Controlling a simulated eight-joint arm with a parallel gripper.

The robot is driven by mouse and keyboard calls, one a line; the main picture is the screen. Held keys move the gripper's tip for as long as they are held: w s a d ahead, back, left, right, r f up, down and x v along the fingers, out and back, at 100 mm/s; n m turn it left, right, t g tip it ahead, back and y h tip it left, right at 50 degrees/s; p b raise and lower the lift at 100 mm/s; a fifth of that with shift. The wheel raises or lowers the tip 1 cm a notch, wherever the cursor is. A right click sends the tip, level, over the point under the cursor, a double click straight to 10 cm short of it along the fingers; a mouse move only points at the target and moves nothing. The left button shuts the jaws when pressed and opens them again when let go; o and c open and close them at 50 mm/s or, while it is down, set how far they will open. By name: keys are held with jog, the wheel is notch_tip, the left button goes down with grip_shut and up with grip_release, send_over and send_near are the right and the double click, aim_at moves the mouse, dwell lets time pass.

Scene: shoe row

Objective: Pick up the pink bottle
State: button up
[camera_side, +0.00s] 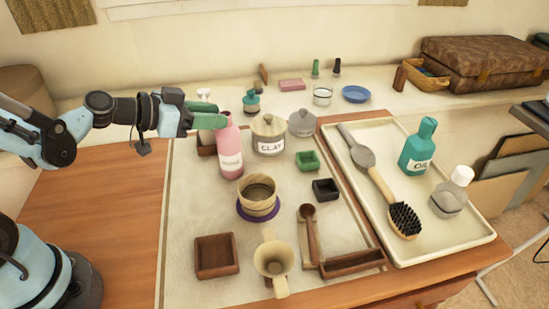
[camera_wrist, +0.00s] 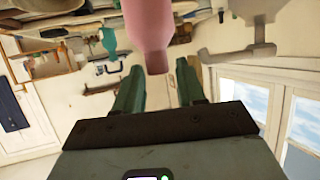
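The pink bottle (camera_side: 231,158) stands upright on the pale mat (camera_side: 185,215), with a light label on its front. My gripper (camera_side: 212,113) reaches in from the left at the height of the bottle's neck. Its green fingers overlap the bottle's top in the side view. In the wrist view, the pink bottle (camera_wrist: 147,22) fills the top middle. Its neck lies in line with the gap between the fingers of my gripper (camera_wrist: 160,75). The fingers are apart, with visible space on both sides of the neck. I cannot tell whether either touches it.
A wooden cup (camera_side: 258,192) on a purple coaster is in front. A small teal bottle (camera_side: 251,103) stands behind. A tray (camera_side: 455,242) at right holds a brush and two bottles.

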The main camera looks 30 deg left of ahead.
jog(key=shift+x, duration=2.75)
jog(key=shift+s+d, duration=0.15)
grip_shut()
